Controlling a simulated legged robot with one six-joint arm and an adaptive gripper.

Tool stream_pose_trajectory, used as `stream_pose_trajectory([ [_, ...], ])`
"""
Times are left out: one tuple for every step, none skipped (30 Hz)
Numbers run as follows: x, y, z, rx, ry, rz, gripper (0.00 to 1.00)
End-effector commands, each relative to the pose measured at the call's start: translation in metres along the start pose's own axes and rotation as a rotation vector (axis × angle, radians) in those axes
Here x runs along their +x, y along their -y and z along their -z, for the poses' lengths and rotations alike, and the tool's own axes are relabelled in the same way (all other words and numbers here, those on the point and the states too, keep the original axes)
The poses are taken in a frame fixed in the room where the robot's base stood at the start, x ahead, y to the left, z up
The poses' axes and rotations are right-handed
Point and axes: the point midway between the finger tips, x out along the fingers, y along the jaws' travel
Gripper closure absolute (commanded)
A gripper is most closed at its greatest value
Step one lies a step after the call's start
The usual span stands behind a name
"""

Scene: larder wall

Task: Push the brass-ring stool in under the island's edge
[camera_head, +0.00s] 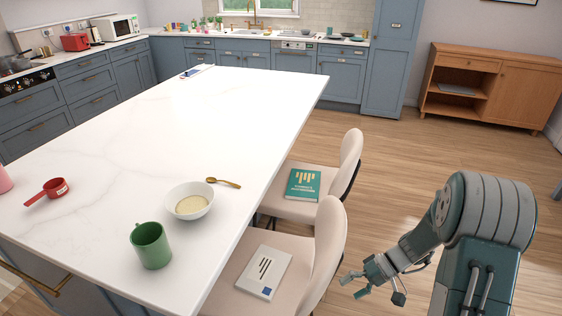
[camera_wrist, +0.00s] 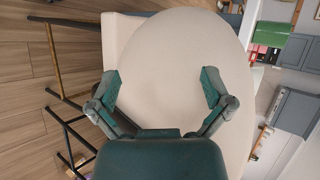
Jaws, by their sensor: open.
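The near stool has a cream seat (camera_head: 235,277) and a rounded cream backrest (camera_head: 329,250). Its backrest (camera_wrist: 180,60) fills the middle of the wrist view, and a brass bar (camera_wrist: 53,62) shows below it among dark legs, so it appears to be the brass-ring stool. A white booklet (camera_head: 264,272) lies on its seat. My gripper (camera_head: 352,287) is open and empty behind the backrest; its spread fingers (camera_wrist: 160,80) face the back's outer side. Contact cannot be told. The island (camera_head: 175,120) has a white top, and the stool's seat is beside its right edge.
A second cream stool (camera_head: 351,150), with a green book (camera_head: 303,184) on its seat, stands farther along the same edge. A green mug (camera_head: 151,245), a white bowl (camera_head: 190,201), a gold spoon (camera_head: 224,182) and a red measuring cup (camera_head: 47,192) are on the island. Wooden floor (camera_head: 410,150) is open to the right.

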Motion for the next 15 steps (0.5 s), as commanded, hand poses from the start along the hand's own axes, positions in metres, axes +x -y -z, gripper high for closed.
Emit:
stream_pose_trajectory([
  [-0.006, 0.015, -0.004, -0.009, 0.005, -0.046, 0.0],
  [-0.009, 0.021, -0.007, -0.008, 0.009, -0.074, 0.0],
  [-0.013, 0.031, -0.01, -0.009, 0.01, -0.11, 0.0],
  [-0.015, 0.037, -0.013, -0.01, 0.012, -0.137, 0.0],
  [-0.018, 0.044, -0.016, -0.01, 0.012, -0.164, 0.0],
  [-0.021, 0.052, -0.02, -0.011, 0.01, -0.201, 0.0],
  [-0.024, 0.059, -0.024, -0.011, 0.009, -0.228, 0.0],
  [-0.026, 0.065, -0.027, -0.012, 0.006, -0.255, 0.0],
  [-0.029, 0.073, -0.032, -0.014, 0.001, -0.292, 0.0],
  [-0.031, 0.079, -0.036, -0.014, -0.004, -0.317, 0.0],
  [-0.034, 0.085, -0.039, -0.015, -0.01, -0.344, 0.0],
  [-0.037, 0.092, -0.044, -0.017, -0.019, -0.38, 0.0],
  [-0.039, 0.098, -0.048, -0.019, -0.027, -0.405, 0.0],
  [-0.041, 0.103, -0.052, -0.021, -0.036, -0.431, 0.0],
  [-0.043, 0.11, -0.057, -0.023, -0.049, -0.465, 0.0],
])
